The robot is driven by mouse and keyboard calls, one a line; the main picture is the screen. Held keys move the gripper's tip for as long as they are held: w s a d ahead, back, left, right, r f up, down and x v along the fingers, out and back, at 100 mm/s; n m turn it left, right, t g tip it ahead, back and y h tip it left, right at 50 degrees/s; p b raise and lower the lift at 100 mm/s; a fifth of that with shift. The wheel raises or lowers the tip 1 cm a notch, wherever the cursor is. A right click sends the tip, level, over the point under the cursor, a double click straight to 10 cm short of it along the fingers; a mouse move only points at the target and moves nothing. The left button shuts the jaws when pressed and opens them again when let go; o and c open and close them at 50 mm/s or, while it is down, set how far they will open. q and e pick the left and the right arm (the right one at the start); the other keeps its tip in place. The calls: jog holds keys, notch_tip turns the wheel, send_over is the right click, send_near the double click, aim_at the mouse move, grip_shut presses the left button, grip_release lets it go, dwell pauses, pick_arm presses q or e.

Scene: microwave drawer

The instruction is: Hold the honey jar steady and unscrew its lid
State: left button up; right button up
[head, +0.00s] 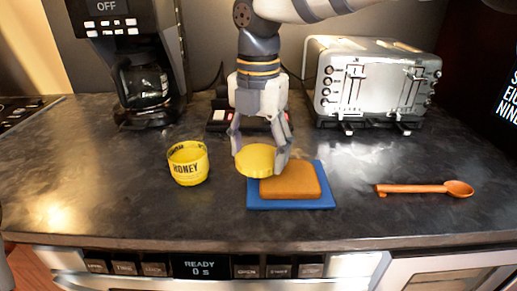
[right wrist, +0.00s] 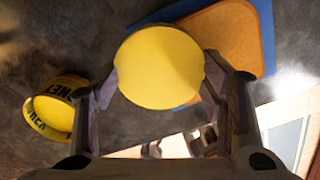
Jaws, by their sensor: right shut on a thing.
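The honey jar (head: 188,166) is yellow with a black HONEY label and stands upright on the dark counter, left of the middle. Its top is open, with no lid on it. The jar also shows at the left of the right wrist view (right wrist: 52,108). My right gripper (head: 260,158) is shut on the round yellow lid (head: 254,160), with one finger on each side of it. The lid is right of the jar and apart from it, overlapping the left edge of the bread's blue board in the picture. The lid fills the middle of the right wrist view (right wrist: 160,68). My left gripper is not in view.
A slice of bread (head: 290,181) lies on a blue board (head: 322,200). An orange spoon (head: 425,188) lies at the right. A coffee maker (head: 128,60) and a silver toaster (head: 370,85) stand at the back. The counter (head: 120,200) is clear at the front left.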

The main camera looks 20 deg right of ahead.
aim_at(258, 156)
jog(key=shift+s+f, duration=0.1)
jog(key=shift+f, duration=0.4)
jog(key=o, duration=1.3)
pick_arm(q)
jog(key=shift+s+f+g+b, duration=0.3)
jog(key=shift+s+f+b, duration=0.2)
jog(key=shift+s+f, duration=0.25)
pick_arm(e)
notch_tip(258, 156, up, 13)
